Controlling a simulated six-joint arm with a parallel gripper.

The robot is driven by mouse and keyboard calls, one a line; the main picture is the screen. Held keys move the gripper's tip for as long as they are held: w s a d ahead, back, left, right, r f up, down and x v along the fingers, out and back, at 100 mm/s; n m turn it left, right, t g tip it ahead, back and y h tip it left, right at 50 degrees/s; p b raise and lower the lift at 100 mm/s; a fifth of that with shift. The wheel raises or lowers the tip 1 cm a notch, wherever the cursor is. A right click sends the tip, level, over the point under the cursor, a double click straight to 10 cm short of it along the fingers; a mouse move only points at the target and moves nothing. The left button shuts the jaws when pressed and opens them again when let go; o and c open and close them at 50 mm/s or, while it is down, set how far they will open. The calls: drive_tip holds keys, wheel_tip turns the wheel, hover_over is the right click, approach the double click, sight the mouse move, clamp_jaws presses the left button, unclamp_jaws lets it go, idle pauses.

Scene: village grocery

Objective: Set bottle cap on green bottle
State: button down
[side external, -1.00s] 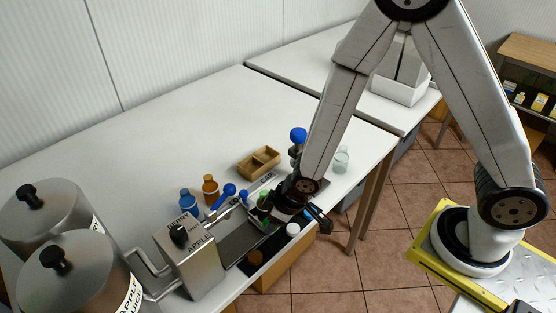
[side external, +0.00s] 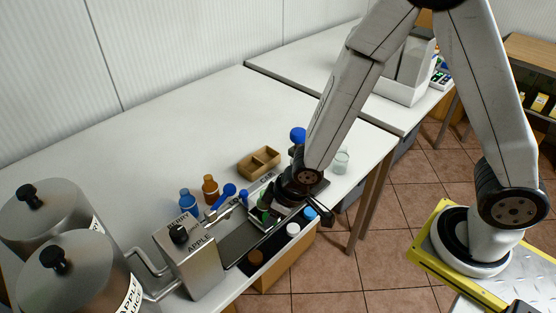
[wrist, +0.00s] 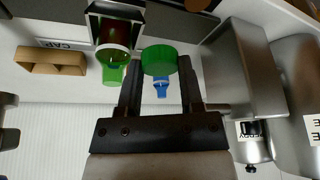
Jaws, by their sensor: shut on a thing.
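In the side external view, a bit of green (side external: 263,201) shows at the holder, largely hidden by my arm. My gripper (wrist: 159,68) is shut on a green bottle cap (wrist: 159,56). In the wrist view the held cap is just right of the bottle, apart from its mouth in the picture; the height gap is hard to judge. In the side external view my gripper (side external: 276,205) is close by the holder.
Blue (side external: 310,213), white (side external: 293,229) and brown (side external: 255,257) caps lie along the front edge. Blue (side external: 189,203) and brown (side external: 210,188) bottles stand behind the holder.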

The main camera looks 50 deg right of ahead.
drive_tip(key=w+d+r+m+h, duration=0.1)
drive_tip(key=w+d+r+m, duration=0.2)
drive_tip(key=w+d+r, duration=0.45)
drive_tip(key=w+d+r+m+h, duration=0.1)
drive_tip(key=w+d+r+m, duration=0.25)
drive_tip(key=r, duration=0.65)
drive_tip(key=n+y, duration=0.3)
drive_tip(key=n, duration=0.7)
hover_over(262, 193)
drive_tip(key=s+d, duration=0.1)
drive_tip(key=shift+g, duration=0.4)
drive_tip(key=shift+f, duration=5.3)
drive_tip(key=shift+f, duration=0.15)
drive_tip(key=shift+f, duration=2.4)
drive_tip(key=shift+f, duration=0.75)
